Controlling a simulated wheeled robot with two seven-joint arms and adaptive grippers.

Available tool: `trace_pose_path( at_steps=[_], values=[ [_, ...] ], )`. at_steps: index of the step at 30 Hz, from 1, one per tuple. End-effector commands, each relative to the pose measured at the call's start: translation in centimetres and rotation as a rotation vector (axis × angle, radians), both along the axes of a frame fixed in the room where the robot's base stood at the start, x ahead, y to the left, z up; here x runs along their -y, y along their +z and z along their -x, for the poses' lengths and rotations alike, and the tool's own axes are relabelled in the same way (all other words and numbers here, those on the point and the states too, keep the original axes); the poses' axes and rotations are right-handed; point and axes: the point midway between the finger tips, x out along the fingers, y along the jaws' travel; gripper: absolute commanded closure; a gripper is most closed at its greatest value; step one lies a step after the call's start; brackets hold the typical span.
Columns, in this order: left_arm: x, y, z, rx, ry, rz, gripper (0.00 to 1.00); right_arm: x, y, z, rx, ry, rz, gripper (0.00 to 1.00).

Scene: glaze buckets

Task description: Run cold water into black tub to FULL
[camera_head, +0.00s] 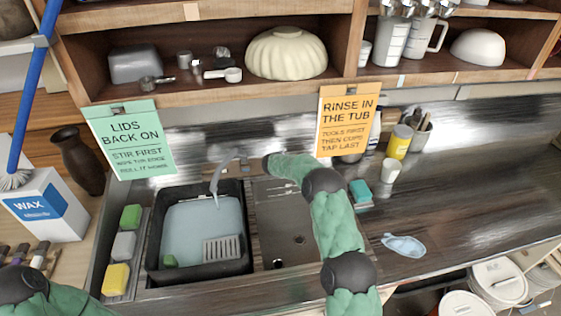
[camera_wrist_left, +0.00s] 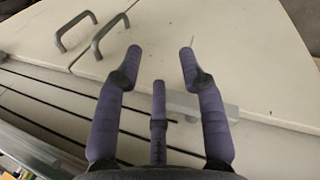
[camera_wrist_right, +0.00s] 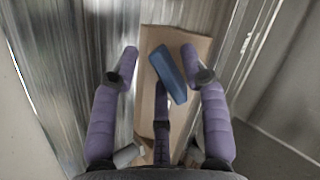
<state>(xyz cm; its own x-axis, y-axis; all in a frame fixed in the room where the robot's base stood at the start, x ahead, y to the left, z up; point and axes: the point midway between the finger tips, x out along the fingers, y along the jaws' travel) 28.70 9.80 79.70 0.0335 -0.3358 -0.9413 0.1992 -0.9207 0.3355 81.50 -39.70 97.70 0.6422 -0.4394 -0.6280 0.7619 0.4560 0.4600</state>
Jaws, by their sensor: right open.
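The black tub (camera_head: 152,262) sits in the left part of the sink and holds pale blue water (camera_head: 195,225) below its rim. The curved grey tap spout (camera_head: 215,180) ends over the tub; I cannot tell whether a stream is falling. My right arm reaches behind the sink, hiding its hand in the head view. In the right wrist view, my right gripper (camera_wrist_right: 158,52) is open, with a blue lever-like piece (camera_wrist_right: 171,75) in front of a brown board between its fingers. I cannot tell if they touch. My left gripper (camera_wrist_left: 160,52) is open and empty, facing pale cabinet doors.
Sponges (camera_head: 124,246) line the tub's left side. The right basin (camera_head: 290,235) looks empty. A blue cloth (camera_head: 404,245) lies on the counter. Two signs (camera_head: 130,137) (camera_head: 348,118) hang from the shelf.

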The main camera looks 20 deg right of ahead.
Motion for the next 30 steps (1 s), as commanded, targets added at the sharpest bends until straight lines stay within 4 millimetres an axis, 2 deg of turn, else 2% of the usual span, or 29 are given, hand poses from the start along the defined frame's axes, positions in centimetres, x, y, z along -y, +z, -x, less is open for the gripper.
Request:
trace_pose_path(
  at_steps=[9, 14, 23, 30],
  values=[
    [0.0, 0.01, 0.0, 0.0, 0.0, 0.0, 0.6, 0.06, -0.08, -0.1, 0.0, -0.001, -0.001, 0.55],
    [0.0, 0.01, 0.0, 0.0, 0.0, 0.0, 0.6, 0.06, -0.07, -0.09, 0.0, -0.001, -0.001, 1.0],
    [0.0, -0.06, 0.0, 0.0, 0.0, 0.0, 0.6, 0.06, -0.09, -0.09, 0.003, -0.009, -0.007, 1.0],
    [0.0, -0.54, 0.0, 0.0, 0.0, 0.0, 0.6, 0.11, -0.15, -0.09, 0.017, -0.085, -0.061, 1.0]
  ],
)
